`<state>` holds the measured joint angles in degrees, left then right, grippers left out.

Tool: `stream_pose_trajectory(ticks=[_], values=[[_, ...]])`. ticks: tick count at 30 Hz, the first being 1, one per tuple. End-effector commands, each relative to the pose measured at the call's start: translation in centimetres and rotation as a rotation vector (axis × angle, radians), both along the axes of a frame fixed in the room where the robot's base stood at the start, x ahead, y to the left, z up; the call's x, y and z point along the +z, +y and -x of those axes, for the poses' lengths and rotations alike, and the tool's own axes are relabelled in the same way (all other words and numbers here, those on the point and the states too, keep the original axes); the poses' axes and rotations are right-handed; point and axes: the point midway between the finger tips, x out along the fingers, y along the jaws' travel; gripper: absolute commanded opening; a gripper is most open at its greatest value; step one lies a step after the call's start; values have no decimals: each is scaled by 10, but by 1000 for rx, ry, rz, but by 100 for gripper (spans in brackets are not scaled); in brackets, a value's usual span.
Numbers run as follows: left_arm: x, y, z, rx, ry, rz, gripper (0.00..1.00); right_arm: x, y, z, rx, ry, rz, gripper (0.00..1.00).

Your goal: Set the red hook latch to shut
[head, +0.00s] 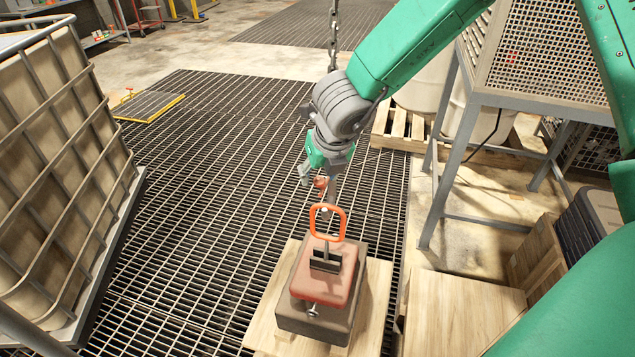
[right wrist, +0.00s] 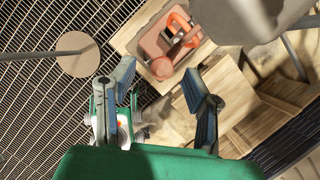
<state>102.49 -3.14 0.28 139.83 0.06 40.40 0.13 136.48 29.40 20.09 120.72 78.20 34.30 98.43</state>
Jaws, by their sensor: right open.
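A small red-orange piece, which looks like the hook latch (head: 321,183), shows beside a grey hook shank in the head view, just above an orange lifting ring (head: 327,222). Whether it is open or shut is too small to tell. The ring stands upright on a red block (head: 325,276). My right gripper (head: 306,174) is beside the latch, at its upper left, partly hidden by its own wrist. My left gripper is not in view.
A chain (head: 334,28) hangs from above behind my right arm. The block rests on a dark base on a wooden pallet (head: 376,310). A caged tank (head: 60,150) stands at the left, and a metal stand (head: 445,190) at the right. Open grating (head: 210,190) lies between.

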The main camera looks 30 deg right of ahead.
Motion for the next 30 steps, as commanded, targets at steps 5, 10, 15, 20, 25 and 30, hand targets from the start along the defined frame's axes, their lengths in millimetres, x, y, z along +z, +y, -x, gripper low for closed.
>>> stream_pose_trajectory(ticks=[5,10,15,20,25,30], values=[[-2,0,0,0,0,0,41,-21,-4,-8,-1,1,-2,42],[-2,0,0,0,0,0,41,-28,-4,-11,-1,1,-2,42],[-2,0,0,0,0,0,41,-28,-4,-11,0,-1,-2,42],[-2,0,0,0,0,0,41,-28,-3,-11,0,0,-1,10],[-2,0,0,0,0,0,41,-28,-3,-11,0,0,-1,0],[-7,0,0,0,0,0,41,-30,-2,-15,3,-9,6,0]])
